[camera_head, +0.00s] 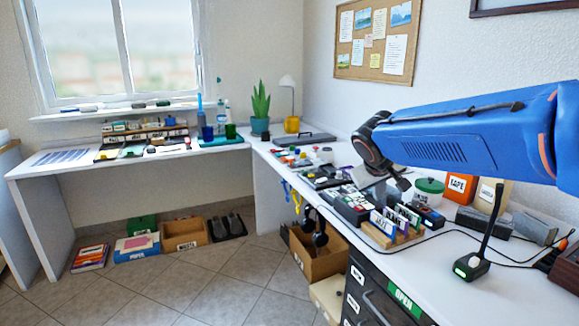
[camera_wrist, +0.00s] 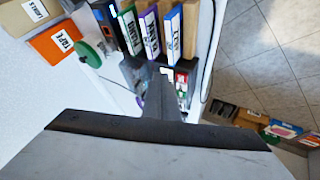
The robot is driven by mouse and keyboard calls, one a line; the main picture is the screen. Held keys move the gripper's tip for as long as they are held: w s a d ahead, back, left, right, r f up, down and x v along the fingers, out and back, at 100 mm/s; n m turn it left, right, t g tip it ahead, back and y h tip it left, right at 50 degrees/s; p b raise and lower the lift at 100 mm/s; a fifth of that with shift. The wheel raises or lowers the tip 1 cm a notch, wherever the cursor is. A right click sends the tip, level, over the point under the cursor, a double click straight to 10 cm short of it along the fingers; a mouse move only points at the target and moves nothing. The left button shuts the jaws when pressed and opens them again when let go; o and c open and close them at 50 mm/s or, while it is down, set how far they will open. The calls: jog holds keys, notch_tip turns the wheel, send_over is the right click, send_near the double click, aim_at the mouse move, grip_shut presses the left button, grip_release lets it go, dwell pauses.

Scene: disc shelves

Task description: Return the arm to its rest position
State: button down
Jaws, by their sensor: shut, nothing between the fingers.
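My blue arm (camera_head: 440,135) reaches in from the right of the head view, over the right-hand desk. My gripper (camera_head: 386,188) hangs at its end, above the desk and close to the labelled cases in that view. In the wrist view my gripper (camera_wrist: 160,85) is shut, with nothing visible between its fingers. A wooden rack (camera_head: 378,240) stands below it near the desk's front edge. Upright labelled cases (camera_head: 383,223) stand in the rack. They also show at the top of the wrist view (camera_wrist: 172,35). The gripper's exact height above them is hard to tell.
Boxes line the floor by the wall. The tiled floor (camera_head: 210,285) in front is clear.

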jog(key=s+f+m+y, duration=0.1)
jog(key=s+f, duration=0.3)
jog(key=s, duration=0.7)
jog(key=s+d+f+g+y, duration=0.1)
jog(key=s+f, duration=0.3)
jog(key=s, duration=0.7)
jog(key=s+d+f+m+g+y, duration=0.1)
jog(key=s+f, duration=0.3)
jog(key=s, duration=0.7)
jog(key=shift+s+f+m+y, duration=0.15)
jog(key=shift+f+m+y, duration=0.1)
jog(key=shift+m+y, duration=0.05)
